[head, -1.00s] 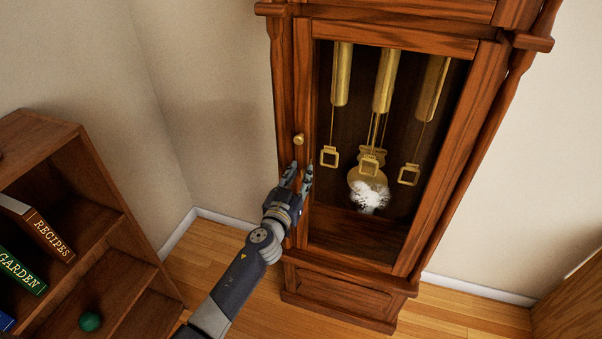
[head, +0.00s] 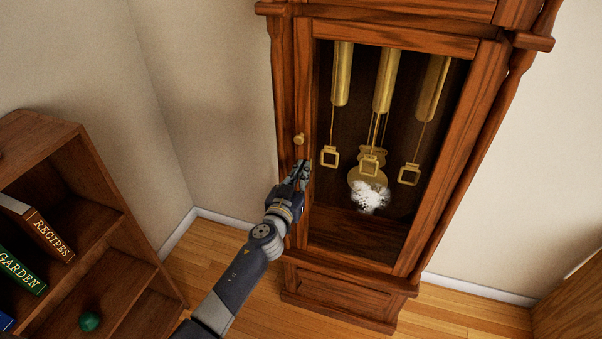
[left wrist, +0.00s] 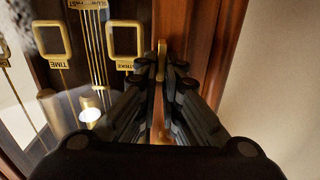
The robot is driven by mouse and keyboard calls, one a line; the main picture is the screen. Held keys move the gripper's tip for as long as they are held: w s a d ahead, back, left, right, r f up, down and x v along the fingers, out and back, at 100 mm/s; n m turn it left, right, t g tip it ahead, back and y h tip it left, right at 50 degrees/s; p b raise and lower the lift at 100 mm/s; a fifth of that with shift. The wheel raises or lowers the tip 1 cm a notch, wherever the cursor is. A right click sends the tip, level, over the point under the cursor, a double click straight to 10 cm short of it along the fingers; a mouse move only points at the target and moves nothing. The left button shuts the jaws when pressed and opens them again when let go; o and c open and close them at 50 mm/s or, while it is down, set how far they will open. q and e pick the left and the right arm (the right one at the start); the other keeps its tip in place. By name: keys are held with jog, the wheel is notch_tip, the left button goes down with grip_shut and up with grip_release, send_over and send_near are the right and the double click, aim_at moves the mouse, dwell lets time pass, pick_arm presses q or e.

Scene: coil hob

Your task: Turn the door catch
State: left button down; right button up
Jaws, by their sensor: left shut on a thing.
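The tall wooden clock case has a glazed door whose left frame (head: 303,70) carries a round brass knob (head: 299,139). My left gripper (head: 302,169) is at this frame, just below the knob and apart from it. In the left wrist view, a narrow upright brass piece, the door catch (left wrist: 162,48), stands at the fingertips against the wood. My left gripper (left wrist: 165,75) is shut on it, one finger on each side. In the head view the fingers hide the catch. The door looks closed. My right gripper is not in view.
Brass weights (head: 383,80) and a pendulum (head: 360,178) hang behind the door, with a white fluffy clump (head: 370,197) low in front of the pendulum. A wooden bookshelf (head: 100,180) with books and a green ball (head: 90,321) stands at left. Wooden floor (head: 215,255) lies between.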

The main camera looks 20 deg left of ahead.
pick_arm(q)
jog(key=m+b, duration=0.1)
jog(key=m, duration=0.4)
jog(key=d+f+m+b, duration=0.1)
jog(key=m, duration=0.4)
jog(key=m+b, duration=0.1)
jog(key=m, duration=0.3)
jog(key=shift+d+f+m, duration=0.2)
jog(key=shift+d+m, duration=0.15)
jog(key=shift+m, duration=0.05)
jog(key=shift+f+m, duration=0.25)
jog(key=shift+m, duration=1.15)
jog(key=c, duration=1.8)
grip_release()
jog(key=shift+o, duration=0.2)
